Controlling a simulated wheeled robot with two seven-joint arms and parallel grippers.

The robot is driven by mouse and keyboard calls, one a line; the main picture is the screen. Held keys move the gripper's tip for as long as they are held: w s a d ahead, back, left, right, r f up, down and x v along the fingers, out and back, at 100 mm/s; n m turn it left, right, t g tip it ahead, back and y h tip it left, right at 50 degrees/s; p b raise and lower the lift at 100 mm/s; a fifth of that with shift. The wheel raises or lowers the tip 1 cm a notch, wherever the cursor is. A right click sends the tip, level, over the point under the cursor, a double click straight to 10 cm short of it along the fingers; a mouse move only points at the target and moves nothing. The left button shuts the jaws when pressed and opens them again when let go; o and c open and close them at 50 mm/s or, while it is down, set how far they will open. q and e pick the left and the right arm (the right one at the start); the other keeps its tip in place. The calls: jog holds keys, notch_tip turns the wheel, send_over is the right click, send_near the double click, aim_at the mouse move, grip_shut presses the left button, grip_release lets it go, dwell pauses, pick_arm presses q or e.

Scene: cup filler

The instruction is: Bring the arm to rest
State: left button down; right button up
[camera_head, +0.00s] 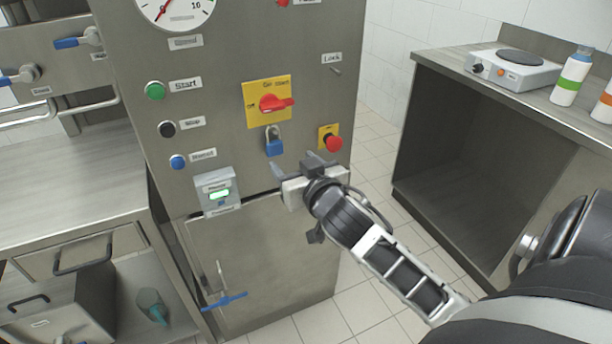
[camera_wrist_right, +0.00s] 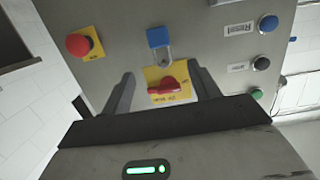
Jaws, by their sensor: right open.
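My right gripper (camera_head: 292,167) is open and empty in front of the steel control cabinet (camera_head: 232,110). It is just below the blue padlock (camera_head: 274,141) in the head view. In the right wrist view its two fingers (camera_wrist_right: 163,88) stand apart, with the red rotary switch (camera_wrist_right: 168,86) on its yellow plate showing between them. The padlock also shows in that view (camera_wrist_right: 159,38), with its shackle near the yellow plate. No gap between the fingers and the panel can be judged exactly. My left gripper is in neither view.
A red emergency button (camera_head: 333,142) is near my right gripper. Green, black and blue buttons (camera_head: 178,162) line the panel's left. A counter with a hotplate (camera_head: 513,70) and bottles stands right; tiled floor (camera_head: 385,255) lies between.

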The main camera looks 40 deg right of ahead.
jog(key=f+v, duration=0.1)
jog(key=v, duration=0.4)
jog(key=s+a+f+n+g+y, duration=0.2)
jog(key=s+a+f+y, duration=0.1)
jog(key=s+a+f, duration=0.3)
jog(key=s+a+f+n+g+y, duration=0.2)
jog(key=s+a+f, duration=0.4)
jog(key=a+f, duration=0.5)
jog(key=shift+s+a+f+n+g+y, duration=0.35)
jog(key=shift+f+g+y, duration=0.3)
jog(key=shift+y, duration=0.55)
jog(key=shift+d, duration=0.1)
